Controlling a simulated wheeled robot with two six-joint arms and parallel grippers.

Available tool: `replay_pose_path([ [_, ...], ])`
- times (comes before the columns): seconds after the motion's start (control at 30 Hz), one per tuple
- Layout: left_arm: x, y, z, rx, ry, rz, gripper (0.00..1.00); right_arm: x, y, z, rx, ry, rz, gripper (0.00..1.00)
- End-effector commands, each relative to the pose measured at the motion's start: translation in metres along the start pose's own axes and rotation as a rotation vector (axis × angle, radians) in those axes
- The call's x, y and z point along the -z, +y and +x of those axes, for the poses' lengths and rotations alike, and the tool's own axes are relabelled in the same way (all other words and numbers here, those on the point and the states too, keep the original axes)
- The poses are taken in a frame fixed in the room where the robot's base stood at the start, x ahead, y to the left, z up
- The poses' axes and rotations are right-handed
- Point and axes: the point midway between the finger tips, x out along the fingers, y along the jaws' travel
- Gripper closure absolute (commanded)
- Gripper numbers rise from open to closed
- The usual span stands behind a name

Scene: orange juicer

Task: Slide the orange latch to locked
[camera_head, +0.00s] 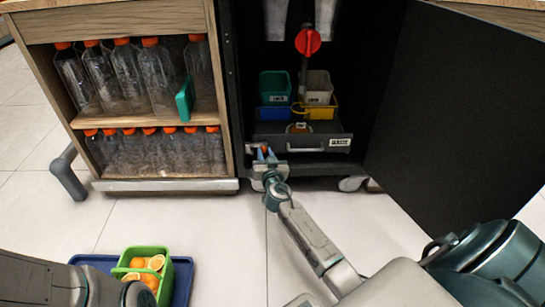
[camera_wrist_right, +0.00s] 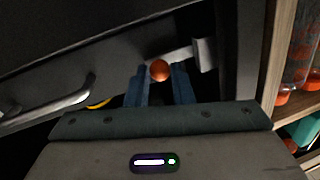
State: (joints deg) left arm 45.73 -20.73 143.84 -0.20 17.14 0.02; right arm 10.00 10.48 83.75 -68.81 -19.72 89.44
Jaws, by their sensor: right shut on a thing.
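The orange latch knob (camera_wrist_right: 160,70) shows as a round orange ball in the right wrist view, at the end of a pale bar near the drawer's edge. My right gripper (camera_wrist_right: 160,85) has its two blue fingers on either side of the knob and is shut on it. In the head view my right gripper (camera_head: 263,153) is at the left front corner of the dark drawer (camera_head: 268,137), and its fingers mostly hide the latch. My left arm shows at the lower left, but its fingers are not visible.
The open cabinet holds teal (camera_head: 274,86) and yellow (camera_head: 325,110) bins and a red round part (camera_head: 307,41). Its black door (camera_head: 450,110) stands open at the right. Bottle shelves (camera_head: 150,118) are at left. A green basket of oranges (camera_head: 128,261) sits on a blue tray (camera_head: 183,275).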

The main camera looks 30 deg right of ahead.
Motion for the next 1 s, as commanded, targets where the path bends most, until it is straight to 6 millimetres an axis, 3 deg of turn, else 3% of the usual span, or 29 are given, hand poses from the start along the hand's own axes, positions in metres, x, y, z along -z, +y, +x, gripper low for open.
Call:
replay_pose_path([
  [0.23, 0.0, 0.0, 0.0, 0.0, -0.001, 0.0, 0.69, -0.001, -0.004, 0.0, 0.007, -0.002, 0.004, 1.0],
  [0.27, 0.0, 0.0, 0.0, 0.0, -0.001, 0.0, 0.69, -0.001, -0.004, 0.0, 0.008, -0.002, 0.004, 0.77],
  [0.37, 0.0, 0.0, 0.0, 0.0, 0.0, 0.0, 0.69, -0.001, -0.004, 0.0, 0.008, -0.002, 0.004, 0.57],
  [0.73, -0.001, 0.001, 0.002, 0.0, 0.0, -0.001, 0.69, 0.0, -0.003, -0.005, 0.005, -0.002, 0.003, 0.57],
  [1.0, -0.005, 0.003, 0.01, 0.0, 0.001, 0.0, 0.69, 0.0, -0.003, -0.053, 0.006, -0.004, 0.002, 0.57],
])
